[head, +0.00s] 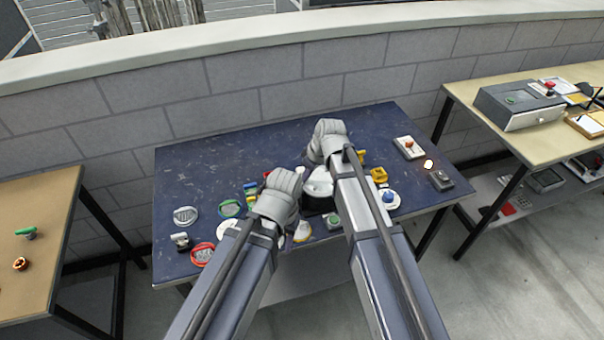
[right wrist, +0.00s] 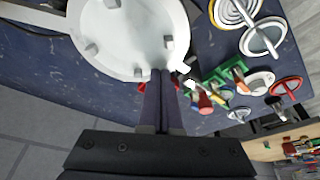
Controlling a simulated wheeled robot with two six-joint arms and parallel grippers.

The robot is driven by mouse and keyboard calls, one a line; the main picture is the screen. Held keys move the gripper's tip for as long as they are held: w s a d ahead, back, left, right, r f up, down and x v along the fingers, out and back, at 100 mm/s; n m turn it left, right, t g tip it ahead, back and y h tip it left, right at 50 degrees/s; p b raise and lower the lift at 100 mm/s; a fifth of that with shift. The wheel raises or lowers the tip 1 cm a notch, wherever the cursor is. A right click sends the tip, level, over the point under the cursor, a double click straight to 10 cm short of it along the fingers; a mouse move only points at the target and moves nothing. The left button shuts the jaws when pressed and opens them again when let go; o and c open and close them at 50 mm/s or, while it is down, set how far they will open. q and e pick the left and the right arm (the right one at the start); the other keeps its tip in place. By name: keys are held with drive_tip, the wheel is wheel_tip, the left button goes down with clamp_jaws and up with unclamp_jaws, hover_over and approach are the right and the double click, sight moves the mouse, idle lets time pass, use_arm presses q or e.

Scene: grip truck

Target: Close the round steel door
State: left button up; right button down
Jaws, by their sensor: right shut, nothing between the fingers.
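The round steel door (head: 319,184) shows in the head view as a pale disc near the middle of the dark blue table, partly hidden by my arms. In the right wrist view the door (right wrist: 125,38) is a large light-grey disc with several short pegs on its face. My right gripper (right wrist: 160,73) is shut and empty, its fingertips at the disc's lower edge in that view; I cannot tell whether they touch it. In the head view my right gripper (head: 325,142) is beyond the disc. My left gripper (head: 283,190) is left of the disc; its fingers are hidden.
Left of the door lie a red ring (head: 202,254), a green ring (head: 230,208) and several small parts. To the right are a yellow part (head: 379,175), a blue-knobbed disc (head: 389,199) and a grey box (head: 440,180). The table's back left is clear. A block wall stands behind.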

drive_tip(key=s+d, duration=0.1)
drive_tip(key=s, duration=0.2)
drive_tip(key=shift+d, duration=0.4)
drive_tip(key=shift+w, duration=0.15)
drive_tip(key=shift+w+a, duration=0.1)
drive_tip(key=shift+a, duration=0.05)
drive_tip(key=shift+w+a, duration=0.15)
drive_tip(key=shift+a, duration=0.1)
drive_tip(key=w+a, duration=0.2)
drive_tip(key=a, duration=0.1)
use_arm(q)
wheel_tip(320, 180, up, 9)
drive_tip(key=a+p, duration=0.1)
drive_tip(key=p, duration=0.8)
drive_tip(key=shift+r, duration=0.2)
use_arm(e)
wheel_tip(320, 180, up, 9)
hover_over(309, 187)
drive_tip(key=shift+s+d+r, duration=0.15)
drive_tip(key=shift+s+r, duration=0.05)
drive_tip(key=shift+s, duration=0.1)
use_arm(q)
drive_tip(key=shift+a, duration=0.1)
